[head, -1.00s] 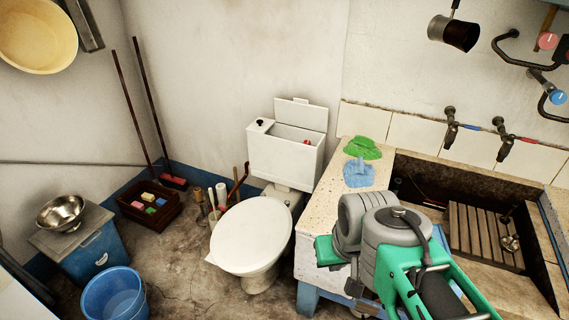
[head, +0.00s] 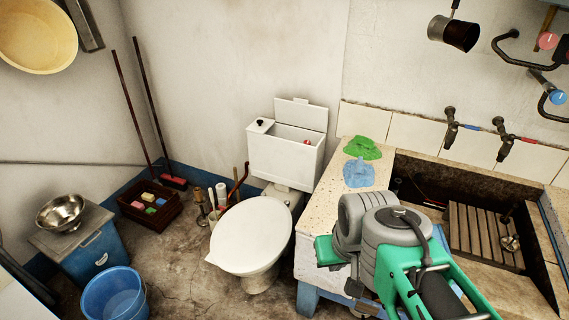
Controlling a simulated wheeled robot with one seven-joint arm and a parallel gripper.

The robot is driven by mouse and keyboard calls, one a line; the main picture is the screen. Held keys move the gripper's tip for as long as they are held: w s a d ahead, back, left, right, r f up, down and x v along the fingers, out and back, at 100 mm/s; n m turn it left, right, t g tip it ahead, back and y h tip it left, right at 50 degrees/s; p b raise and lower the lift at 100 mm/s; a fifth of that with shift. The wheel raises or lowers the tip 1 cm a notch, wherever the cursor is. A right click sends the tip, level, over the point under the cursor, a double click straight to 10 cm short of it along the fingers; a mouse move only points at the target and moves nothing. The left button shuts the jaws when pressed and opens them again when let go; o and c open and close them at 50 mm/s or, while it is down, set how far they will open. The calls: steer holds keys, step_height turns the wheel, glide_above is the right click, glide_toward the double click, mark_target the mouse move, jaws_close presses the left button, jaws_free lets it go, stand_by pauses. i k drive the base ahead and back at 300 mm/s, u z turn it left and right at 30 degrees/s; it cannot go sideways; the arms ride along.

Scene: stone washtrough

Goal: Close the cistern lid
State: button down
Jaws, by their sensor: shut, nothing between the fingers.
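The white cistern (head: 283,166) stands against the back wall behind the toilet. Its lid (head: 301,114) is open and stands up at the cistern's rear edge, near the wall. The open top shows a dark inside with a small red part. A narrow fixed strip with a black knob (head: 260,122) is at the left end of the top. My arm is at the lower right, over the front of the stone counter and well apart from the lid.
The toilet's closed white seat (head: 252,236) is in front of the cistern. To the right are the stone counter (head: 322,208) with green and blue cloths (head: 358,172), and the trough (head: 425,165). A blue bucket (head: 115,295) stands at lower left. Air above the cistern is clear.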

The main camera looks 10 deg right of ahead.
mark_target(298, 113)
steer(key=u, duration=0.9)
steer(key=i, duration=1.7)
steer(key=z, duration=0.2)
